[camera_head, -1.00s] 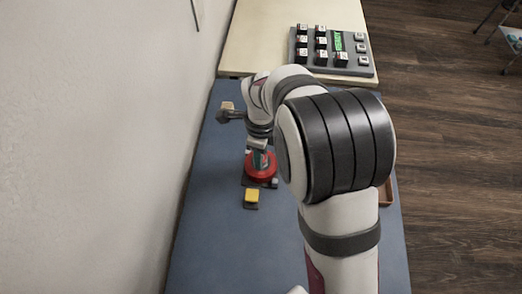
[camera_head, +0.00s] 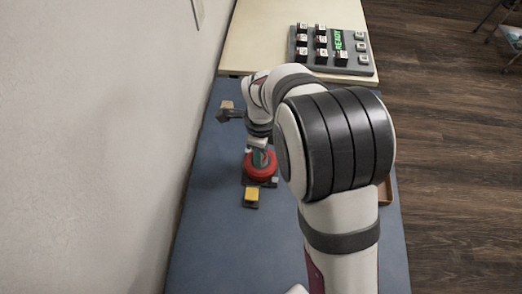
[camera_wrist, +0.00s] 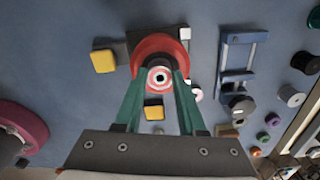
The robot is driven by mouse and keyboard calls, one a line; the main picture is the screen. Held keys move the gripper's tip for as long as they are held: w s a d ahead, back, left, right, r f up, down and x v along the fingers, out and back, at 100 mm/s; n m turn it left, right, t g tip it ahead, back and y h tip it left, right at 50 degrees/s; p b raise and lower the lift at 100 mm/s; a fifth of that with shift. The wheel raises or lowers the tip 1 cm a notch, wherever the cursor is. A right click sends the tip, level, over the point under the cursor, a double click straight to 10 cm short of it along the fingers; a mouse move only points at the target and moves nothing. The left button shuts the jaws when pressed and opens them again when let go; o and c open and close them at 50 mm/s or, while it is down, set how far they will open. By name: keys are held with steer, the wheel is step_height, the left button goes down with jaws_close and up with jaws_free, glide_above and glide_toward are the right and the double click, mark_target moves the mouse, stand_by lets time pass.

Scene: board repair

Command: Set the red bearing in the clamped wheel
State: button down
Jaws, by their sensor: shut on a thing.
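The red wheel (camera_head: 262,168) sits in a dark clamp base (camera_head: 244,181) on the blue bench; it also shows in the wrist view (camera_wrist: 158,45). My gripper (camera_wrist: 161,80), with green fingers, is shut on the small bearing (camera_wrist: 160,79), which shows a red and white ring around a dark centre. The bearing is in front of the wheel's hub in the wrist view. I cannot tell whether it is seated in the wheel or still above it. In the head view my gripper (camera_head: 261,156) is over the wheel's middle, and the bearing is hidden there.
A yellow block (camera_head: 251,195) is at the clamp's near side. A dark tool with a tan end (camera_head: 228,112) lies at the far left. A blue frame (camera_wrist: 239,55), several small spools and a magenta ring (camera_wrist: 20,130) lie around. A button panel (camera_head: 333,52) stands at the back.

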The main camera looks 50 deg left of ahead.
steer(key=shift+f, duration=0.45)
steer(key=c, duration=0.8)
jaws_free()
steer(key=shift+o, duration=0.2)
step_height(320, 180, up, 11)
steer(key=shift+w, duration=0.1)
